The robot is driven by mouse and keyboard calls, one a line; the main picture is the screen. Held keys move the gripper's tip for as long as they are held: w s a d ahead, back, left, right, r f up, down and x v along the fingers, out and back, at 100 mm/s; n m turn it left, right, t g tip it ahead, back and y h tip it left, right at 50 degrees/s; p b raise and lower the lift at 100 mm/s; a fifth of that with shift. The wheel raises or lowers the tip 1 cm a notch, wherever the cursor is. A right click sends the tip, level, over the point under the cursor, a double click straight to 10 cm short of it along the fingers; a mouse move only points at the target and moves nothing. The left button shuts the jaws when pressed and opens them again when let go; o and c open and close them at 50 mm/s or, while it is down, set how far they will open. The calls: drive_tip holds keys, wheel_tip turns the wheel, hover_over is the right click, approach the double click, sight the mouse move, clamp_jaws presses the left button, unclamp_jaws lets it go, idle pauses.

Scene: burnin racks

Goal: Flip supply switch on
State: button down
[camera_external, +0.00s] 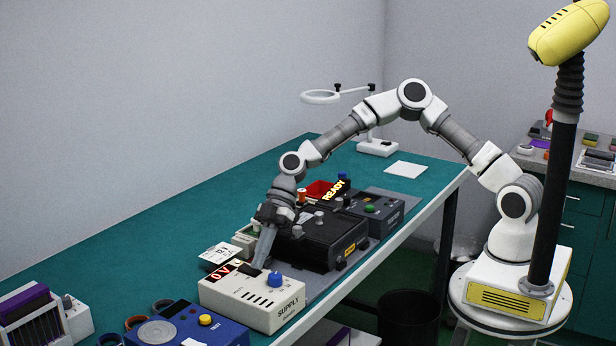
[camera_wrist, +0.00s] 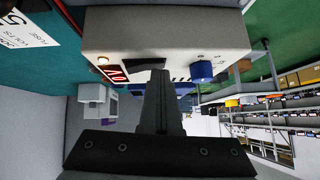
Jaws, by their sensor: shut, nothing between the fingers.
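The supply (camera_external: 245,301) is a cream box labelled SUPPLY at the bench's front edge, with a blue knob (camera_external: 274,279). Its red display (camera_external: 221,271) reads 0 V. In the wrist view the supply (camera_wrist: 165,30) fills the top, with the display (camera_wrist: 112,74) left and the knob (camera_wrist: 201,72) right. My gripper (camera_external: 259,264) points down at the supply's top, between display and knob. In the wrist view its shut, empty fingers (camera_wrist: 160,75) end by a dark wedge on the panel. I cannot tell whether this is the switch or a shadow, or whether the fingertips touch it.
A black unit (camera_external: 320,238) with a READY sign stands just behind the supply. A blue device (camera_external: 185,326) stands at its left front. A white card (camera_external: 220,253) lies behind it. A magnifier lamp (camera_external: 375,146) stands farther back. The bench's left rear is clear.

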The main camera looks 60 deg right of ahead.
drive_tip(key=shift+w+r, duration=0.25)
drive_tip(key=shift+w, duration=0.5)
drive_tip(key=shift+r, duration=0.35)
drive_tip(key=r+p, duration=0.1)
drive_tip(key=r, duration=0.1)
drive_tip(key=d+r, duration=0.1)
drive_tip(key=r, duration=0.1)
drive_tip(key=shift+s+r+p, duration=0.1)
drive_tip(key=shift+s+p, duration=0.1)
drive_tip(key=shift+p, duration=0.2)
drive_tip(key=s+v, duration=0.1)
drive_tip(key=v, duration=0.7)
drive_tip(key=shift+s+d+r, duration=0.25)
drive_tip(key=shift+s, duration=0.05)
